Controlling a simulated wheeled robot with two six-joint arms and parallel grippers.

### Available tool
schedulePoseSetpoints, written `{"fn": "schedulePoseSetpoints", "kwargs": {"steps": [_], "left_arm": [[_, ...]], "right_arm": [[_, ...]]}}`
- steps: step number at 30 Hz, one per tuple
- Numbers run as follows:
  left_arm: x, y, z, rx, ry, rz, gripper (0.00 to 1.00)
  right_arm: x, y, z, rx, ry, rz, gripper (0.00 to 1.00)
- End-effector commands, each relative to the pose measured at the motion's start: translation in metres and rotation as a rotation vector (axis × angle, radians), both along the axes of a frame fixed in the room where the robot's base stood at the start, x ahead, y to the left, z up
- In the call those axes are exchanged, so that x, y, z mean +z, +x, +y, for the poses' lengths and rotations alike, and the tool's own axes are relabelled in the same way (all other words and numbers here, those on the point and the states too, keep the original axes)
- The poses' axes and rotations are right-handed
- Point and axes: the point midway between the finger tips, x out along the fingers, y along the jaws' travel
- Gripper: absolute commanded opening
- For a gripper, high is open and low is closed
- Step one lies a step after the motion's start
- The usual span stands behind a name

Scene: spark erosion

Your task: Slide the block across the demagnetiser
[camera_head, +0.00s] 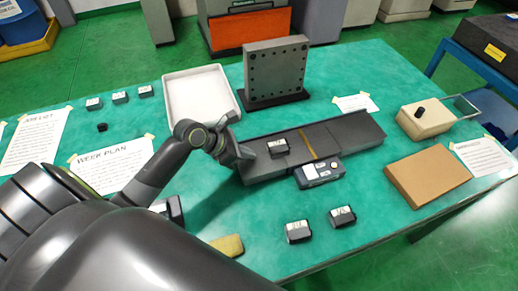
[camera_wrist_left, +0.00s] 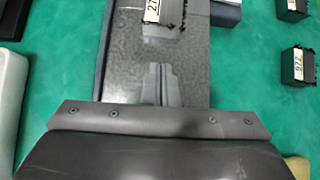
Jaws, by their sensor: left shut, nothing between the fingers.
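The demagnetiser (camera_head: 345,134) is a long grey slab on the green table, with a tan stripe across its middle and a small control box (camera_head: 320,172) at its front edge. A dark block (camera_head: 278,149) with a white label lies on its left half. In the left wrist view the block (camera_wrist_left: 162,14) shows at the top, partly cut off, on the grey surface (camera_wrist_left: 198,75). My left gripper (camera_head: 240,152) is over the left end of the demagnetiser, to the left of the block. Its fingers (camera_wrist_left: 158,84) are together, empty and apart from the block. My right gripper is out of view.
Two labelled blocks (camera_head: 298,232) (camera_head: 342,216) stand in front. A white tray (camera_head: 213,92) and an upright drilled plate (camera_head: 275,62) are behind. A beige box (camera_head: 425,119) and brown board (camera_head: 428,174) lie at right. A yellow sponge (camera_head: 228,245) is near the front.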

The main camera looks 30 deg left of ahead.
Motion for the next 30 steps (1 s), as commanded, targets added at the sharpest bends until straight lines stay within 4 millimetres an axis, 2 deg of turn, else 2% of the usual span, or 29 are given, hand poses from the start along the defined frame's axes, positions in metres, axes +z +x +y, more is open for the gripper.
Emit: {"fn": "schedulePoseSetpoints", "kwargs": {"steps": [3,9,22,26,30], "left_arm": [[0.004,0.014,-0.013,-0.001,-0.003,-0.003,0.0],[0.003,0.026,-0.023,0.0,0.0,-0.002,0.0],[0.003,0.028,-0.025,0.0,0.0,-0.002,0.0],[0.006,0.032,-0.027,0.003,-0.001,-0.002,0.0],[0.01,0.043,-0.035,0.004,-0.004,-0.002,0.0]], "right_arm": [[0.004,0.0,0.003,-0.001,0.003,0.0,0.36],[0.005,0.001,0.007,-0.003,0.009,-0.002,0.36],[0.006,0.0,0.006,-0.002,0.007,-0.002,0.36],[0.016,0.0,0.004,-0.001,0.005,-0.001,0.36],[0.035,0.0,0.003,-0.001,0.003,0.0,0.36]]}}
